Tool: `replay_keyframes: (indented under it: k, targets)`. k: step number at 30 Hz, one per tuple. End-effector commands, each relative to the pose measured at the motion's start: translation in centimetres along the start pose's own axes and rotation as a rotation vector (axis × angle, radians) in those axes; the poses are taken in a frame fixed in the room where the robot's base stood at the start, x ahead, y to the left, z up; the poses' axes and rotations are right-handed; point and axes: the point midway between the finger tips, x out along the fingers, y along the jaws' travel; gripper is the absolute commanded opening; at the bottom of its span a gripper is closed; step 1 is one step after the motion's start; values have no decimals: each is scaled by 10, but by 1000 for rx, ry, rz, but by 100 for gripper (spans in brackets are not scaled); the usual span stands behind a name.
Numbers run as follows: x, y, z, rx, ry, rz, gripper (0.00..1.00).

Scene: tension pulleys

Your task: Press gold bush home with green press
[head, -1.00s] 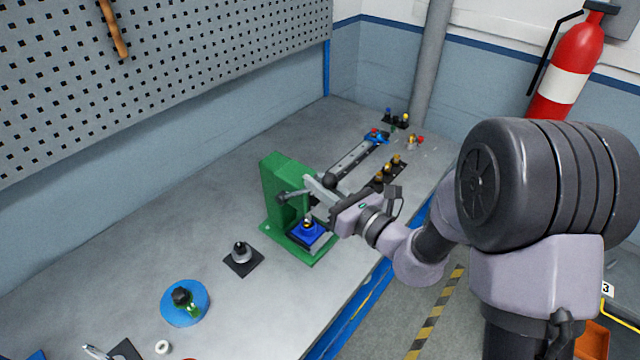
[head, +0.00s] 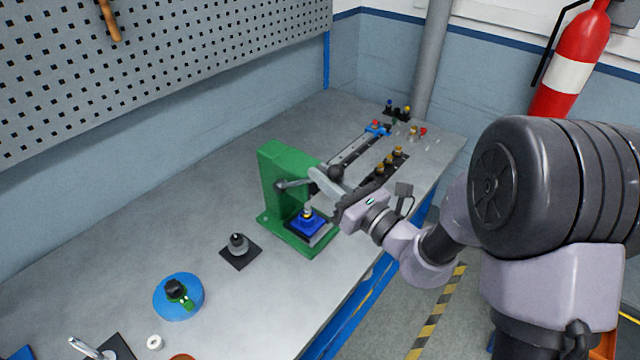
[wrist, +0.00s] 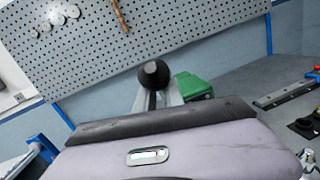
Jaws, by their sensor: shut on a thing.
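The green press (head: 284,165) stands on the bench and also shows in the wrist view (wrist: 194,87). Its lever (head: 297,184) runs from a hub on the side toward my gripper (head: 325,182). My gripper is shut on the press lever, close to the black ball knob (head: 335,173). The gold bush (head: 307,216) is on the blue block (head: 304,226) at the press base, under the ram (head: 307,207). The ram appears to meet its top; how deep it sits is too small to tell.
A dark pulley piece on a black plate (head: 240,250) and a blue round base (head: 170,305) stand left of the press. A rail (head: 355,147) and a black rack with several gold-coloured pieces (head: 391,163) lie behind.

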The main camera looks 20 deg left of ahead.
Motion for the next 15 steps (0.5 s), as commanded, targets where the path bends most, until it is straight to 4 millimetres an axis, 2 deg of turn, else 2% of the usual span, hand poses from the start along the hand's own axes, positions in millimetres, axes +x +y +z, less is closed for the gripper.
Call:
replay_keyframes:
  k: [1,9,15]
  targets:
    - [-6,-5,-21,3,-28,1,0]
    - [-24,-9,-44,26,-192,27,0]
    - [-32,-12,-52,40,-283,40,0]
